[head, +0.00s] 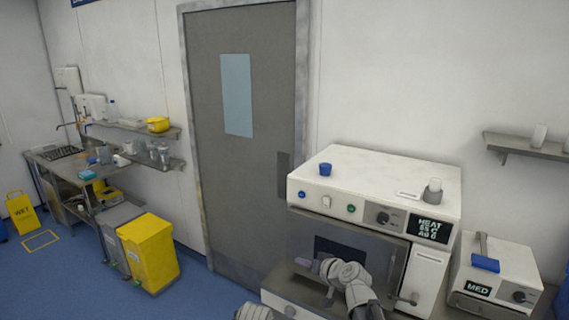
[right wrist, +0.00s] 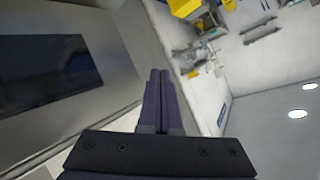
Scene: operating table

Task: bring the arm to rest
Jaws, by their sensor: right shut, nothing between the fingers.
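My right gripper (head: 303,262) is in front of the white heating cabinet (head: 345,172), at the height of its dark window. Its fingers are pressed together with nothing between them, as the right wrist view (right wrist: 159,100) also shows. My right arm comes up from the bottom of the head view and hides part of the cabinet front. I cannot tell whether the fingertips touch the cabinet. A pale grey part at the bottom edge of the head view seems to be mine; no left gripper fingers show.
A smaller white device (head: 497,270) is at right. A grey door (head: 240,120), a yellow bin (head: 150,250) and a workbench (head: 75,165) are to the left. The floor before the door is clear.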

